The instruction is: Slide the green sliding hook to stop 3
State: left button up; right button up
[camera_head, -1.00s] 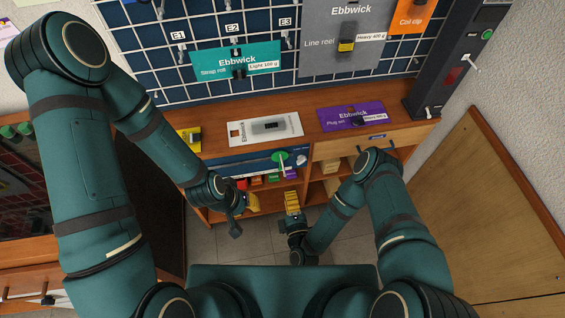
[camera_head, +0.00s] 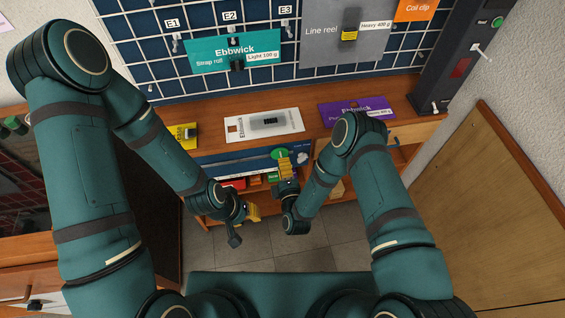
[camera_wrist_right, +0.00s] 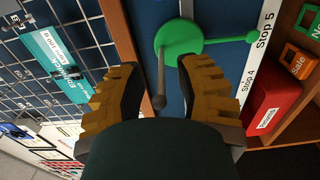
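The green sliding hook shows in the right wrist view as a round disc (camera_wrist_right: 180,42) with a thin side arm ending in a small ball. A grey rod hangs from it toward me. In the head view the hook (camera_head: 279,153) is at the front of the bench, under the countertop. My right gripper (camera_wrist_right: 160,68) is open, its yellow fingers on either side of the grey rod; contact is not visible. It also shows in the head view (camera_head: 285,166). Labels Stop 5 (camera_wrist_right: 266,28) and Stop 4 (camera_wrist_right: 246,85) run beside the hook. Stop 3 is not readable. My left gripper (camera_head: 246,214) hangs before the bench, its finger opening unclear.
The wooden countertop (camera_head: 205,122) edge runs close beside the hook. A red bin (camera_wrist_right: 272,100) sits on the shelf past the stop labels. Packages lie on the countertop, including a white one (camera_head: 290,121) and a purple one (camera_head: 350,108). Open floor lies below.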

pick_arm(q)
jog(key=shift+f, duration=0.2)
pick_arm(e)
jog(key=shift+w+a, duration=0.25)
jog(key=shift+w, duration=0.85)
grip_shut()
